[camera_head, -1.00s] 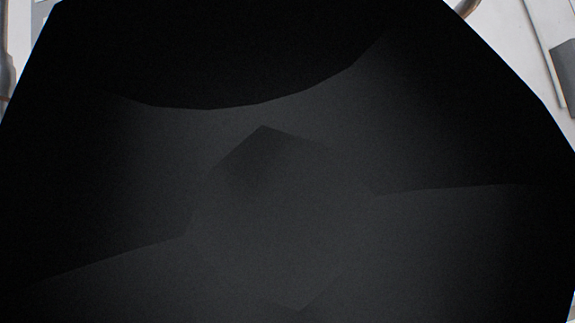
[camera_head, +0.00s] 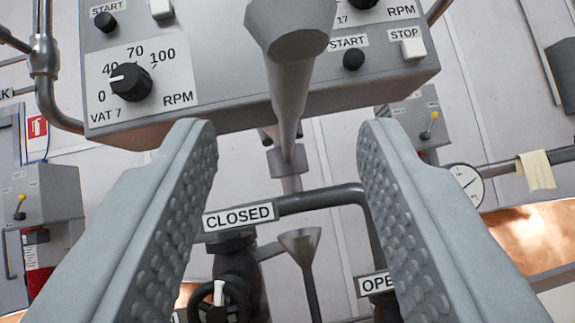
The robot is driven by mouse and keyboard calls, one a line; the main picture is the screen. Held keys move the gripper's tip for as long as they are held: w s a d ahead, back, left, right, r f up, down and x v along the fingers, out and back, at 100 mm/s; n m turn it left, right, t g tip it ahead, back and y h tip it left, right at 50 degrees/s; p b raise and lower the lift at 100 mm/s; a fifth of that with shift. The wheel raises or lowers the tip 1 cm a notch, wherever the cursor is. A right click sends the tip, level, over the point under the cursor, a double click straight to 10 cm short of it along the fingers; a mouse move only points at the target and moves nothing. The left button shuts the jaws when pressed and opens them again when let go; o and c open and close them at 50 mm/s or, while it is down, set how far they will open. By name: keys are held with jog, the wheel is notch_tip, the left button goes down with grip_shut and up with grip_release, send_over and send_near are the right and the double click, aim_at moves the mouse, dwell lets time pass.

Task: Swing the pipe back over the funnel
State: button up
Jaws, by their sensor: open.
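My gripper (camera_head: 288,130) is open, with its two grey studded fingers apart and nothing between them. A metal funnel (camera_head: 300,240) on a thin stem stands beyond and below the fingertips, between the fingers. A dark grey bent pipe (camera_head: 322,197) runs above the funnel's rim in the picture, then turns down at the right, partly behind the right finger. A light grey bar (camera_head: 291,85) with a broad faceted end rises toward me between the fingertips. I cannot tell whether the bar joins the bent pipe, or whether the pipe is directly over the funnel.
A grey control box (camera_head: 225,95) with dials and buttons spans the top, near the fingertips. A CLOSED sign (camera_head: 239,216) hangs above a valve wheel (camera_head: 217,300). A gauge (camera_head: 464,184) and copper vat (camera_head: 530,240) are at right. A lever box (camera_head: 45,197) is at left.

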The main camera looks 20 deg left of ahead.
jog(key=v, duration=0.8)
jog(key=shift+s, duration=0.1)
jog(key=s+a+r+m+g+h, duration=0.1)
jog(key=s+a+r+g+h, duration=0.2)
jog(key=a, duration=0.5)
jog(key=s+a+r+m+h, duration=0.2)
jog(key=a+r+h, duration=0.25)
jog(key=a, duration=0.35)
jog(key=s+a+f+n+g+y, duration=0.1)
jog(key=s+a+f+n+g, duration=0.1)
jog(key=s+a, duration=0.5)
jog(key=s+a+f+n+g+y, duration=0.1)
jog(key=s+a+f+g, duration=0.2)
jog(key=s, duration=0.7)
jog(key=a+f, duration=0.2)
jog(key=a, duration=0.2)
jog(key=shift+f+n+g, duration=0.15)
jog(key=shift+n+g, duration=0.25)
jog(key=shift+a, duration=0.1)
